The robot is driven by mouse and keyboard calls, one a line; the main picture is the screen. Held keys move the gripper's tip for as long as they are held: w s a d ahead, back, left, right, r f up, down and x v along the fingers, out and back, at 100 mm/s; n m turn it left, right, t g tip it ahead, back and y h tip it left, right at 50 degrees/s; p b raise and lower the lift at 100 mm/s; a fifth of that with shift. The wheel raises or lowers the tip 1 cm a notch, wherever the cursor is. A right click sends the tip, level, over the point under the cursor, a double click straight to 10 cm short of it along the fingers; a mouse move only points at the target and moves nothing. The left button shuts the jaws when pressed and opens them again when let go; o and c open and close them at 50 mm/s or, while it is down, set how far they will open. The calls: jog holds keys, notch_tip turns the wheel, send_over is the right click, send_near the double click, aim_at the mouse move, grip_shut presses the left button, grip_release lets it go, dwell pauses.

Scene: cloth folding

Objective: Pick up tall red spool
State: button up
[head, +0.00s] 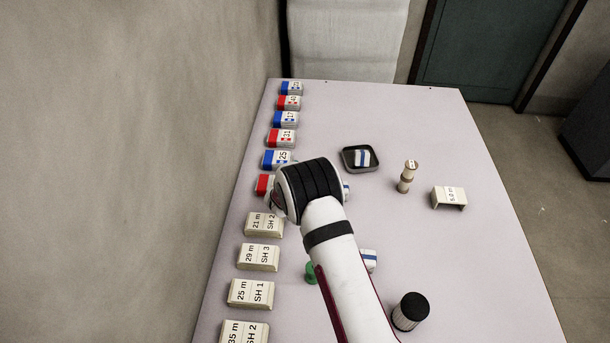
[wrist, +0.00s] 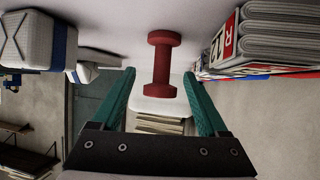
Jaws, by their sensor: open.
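The tall red spool (wrist: 163,62) is in the wrist view, with a narrow shaft between two wider ends. It appears ahead of my gripper (wrist: 160,76), in line with the gap between the teal fingers. The fingers are spread, one on each side of the spool in the picture, with clear space between each finger and the spool. I cannot tell exactly how far the spool is from the fingertips. In the head view my arm hides the spool and the gripper.
Labelled folded packs (head: 282,138) line the table's (head: 420,120) left side, beside the wall. A dark tray (head: 375,167) holds a blue-striped pack. A beige spool (head: 406,177), a beige bracket (head: 449,198) and a black-topped cylinder (head: 410,311) stand to the right. A green object (head: 311,272) is near my arm.

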jog(key=shift+x, duration=0.8)
jog(key=shift+r, duration=0.1)
grip_shut()
